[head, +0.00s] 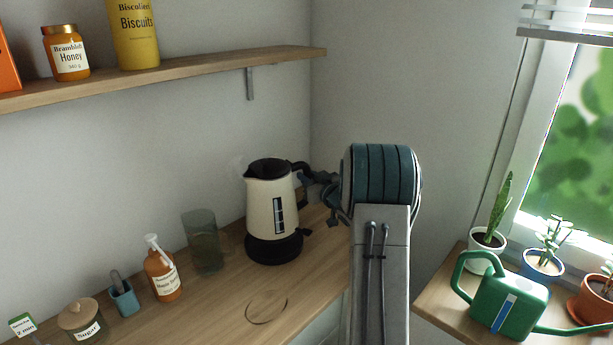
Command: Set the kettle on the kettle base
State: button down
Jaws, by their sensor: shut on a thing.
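The cream kettle (270,205) with a black lid stands upright at the back of the wooden counter. My gripper (306,178) is at its right side, shut on the dark handle; the fingertips are partly hidden by the handle and the wrist. The black kettle base (273,249) is directly under the kettle. The kettle's bottom looks in line with the base. I cannot tell from this view whether it is fully seated or slightly above.
A glass jar (203,243), an orange pump bottle (162,270), a blue cup (123,298) and a sugar jar (82,320) stand left of the kettle. A thin dark ring (267,310) lies on clear counter in front. A green watering can (507,305) and plants are at right.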

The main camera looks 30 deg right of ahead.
jog(key=shift+f+b, duration=0.9)
jog(key=shift+f, duration=0.9)
jog(key=shift+s+b, duration=0.1)
jog(key=shift+b, duration=0.4)
jog(key=shift+f+b, duration=0.55)
jog(key=shift+f, duration=0.1)
dwell(0.5)
jog(key=c, duration=1.5)
grip_release()
jog(key=shift+r, duration=0.1)
jog(key=shift+c, duration=0.2)
jog(key=shift+s+f, duration=0.1)
jog(key=shift+f, duration=0.2)
jog(key=s+d+b, duration=0.1)
jog(key=s+b, duration=0.1)
jog(key=s, duration=0.9)
jog(key=shift+w+r, duration=0.1)
jog(key=shift+r, duration=0.1)
